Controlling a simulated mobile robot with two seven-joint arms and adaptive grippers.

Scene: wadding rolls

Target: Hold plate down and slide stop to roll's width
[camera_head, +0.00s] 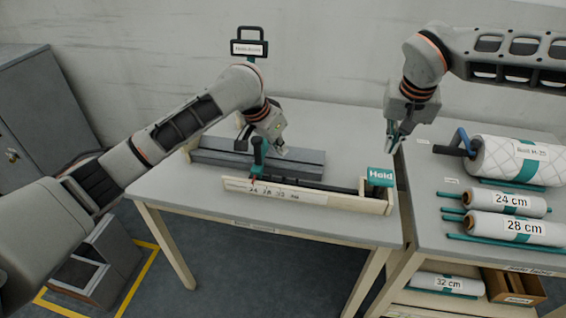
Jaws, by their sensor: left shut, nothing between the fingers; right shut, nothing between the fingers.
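A grey plate (305,160) lies on the table at the back of a wooden fixture with a front ruler board (290,192) marked with numbers. A teal and black stop (258,158) stands upright at the fixture's left part. A teal block labelled "Hold" (380,177) is at its right end. My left gripper (279,151) is shut and empty, just right of the stop and over the plate; I cannot tell whether it touches either. My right gripper (395,145) is shut and empty, pointing down above the table's right edge, above and behind the "Hold" block.
Rolls labelled 24 cm (508,202) and 28 cm (518,228) and a large quilted roll (520,160) lie on the right table. A 32 cm roll (445,283) and a cardboard box (513,287) sit on its shelf. A sign (249,48) stands at the back.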

